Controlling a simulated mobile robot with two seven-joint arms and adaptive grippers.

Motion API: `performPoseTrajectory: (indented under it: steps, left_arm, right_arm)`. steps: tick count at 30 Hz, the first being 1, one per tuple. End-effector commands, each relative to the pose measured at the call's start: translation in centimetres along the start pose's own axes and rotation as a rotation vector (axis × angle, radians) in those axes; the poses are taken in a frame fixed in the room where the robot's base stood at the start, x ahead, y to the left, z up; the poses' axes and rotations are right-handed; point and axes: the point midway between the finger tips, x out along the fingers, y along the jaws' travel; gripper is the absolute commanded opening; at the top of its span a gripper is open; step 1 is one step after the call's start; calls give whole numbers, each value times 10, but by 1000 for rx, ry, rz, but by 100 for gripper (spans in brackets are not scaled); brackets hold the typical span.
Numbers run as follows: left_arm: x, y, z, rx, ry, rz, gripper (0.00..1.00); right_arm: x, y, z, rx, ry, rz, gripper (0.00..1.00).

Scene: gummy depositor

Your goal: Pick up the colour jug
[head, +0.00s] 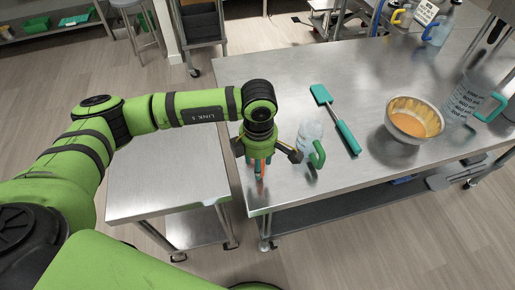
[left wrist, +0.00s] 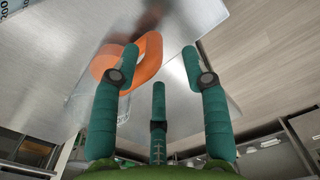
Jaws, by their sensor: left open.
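My left gripper (head: 262,172) hangs over the near left corner of the steel table in the head view. An orange handle (head: 259,166) shows between its fingers there, and the rest of that jug is hidden. In the left wrist view the gripper (left wrist: 157,65) is open, with its green fingers spread. The orange handle (left wrist: 150,57) lies ahead, towards the left finger, and a clear jug body (left wrist: 78,106) shows partly behind that finger. I cannot tell whether the fingers touch it. A clear jug with a green handle (head: 318,155) stands just right of the gripper. My right gripper is out of view.
A teal spatula (head: 336,120) lies right of the green-handled jug. A bowl of orange liquid (head: 412,120) and a large clear pitcher (head: 466,97) stand further right. A lower side table (head: 160,180) is at left. Table between gripper and spatula is tight.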

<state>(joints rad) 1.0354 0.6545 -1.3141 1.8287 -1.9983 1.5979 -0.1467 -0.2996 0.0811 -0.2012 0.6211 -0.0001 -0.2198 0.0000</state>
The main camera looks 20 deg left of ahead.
Motion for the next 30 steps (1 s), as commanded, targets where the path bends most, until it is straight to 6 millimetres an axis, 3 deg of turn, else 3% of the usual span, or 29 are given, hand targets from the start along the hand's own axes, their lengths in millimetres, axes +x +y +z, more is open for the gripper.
performPoseTrajectory:
  steps: [4, 9, 17, 20, 21, 30]
  left_arm:
    - [18, 1, 6, 0, 2, -5, 46]
    - [39, 2, 6, 1, -1, -3, 46]
    - [43, 2, 6, 1, -2, -2, 46]
    - [43, 2, 6, 1, -3, -2, 6]
    - [43, 2, 6, 1, -3, -2, 0]
    - [42, 2, 6, 1, -4, -1, 0]
  right_arm:
    - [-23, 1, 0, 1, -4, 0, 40]
    - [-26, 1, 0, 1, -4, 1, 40]
    - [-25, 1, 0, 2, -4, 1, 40]
    - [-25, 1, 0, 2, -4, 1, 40]
    - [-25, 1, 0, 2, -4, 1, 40]
    - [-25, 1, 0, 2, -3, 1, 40]
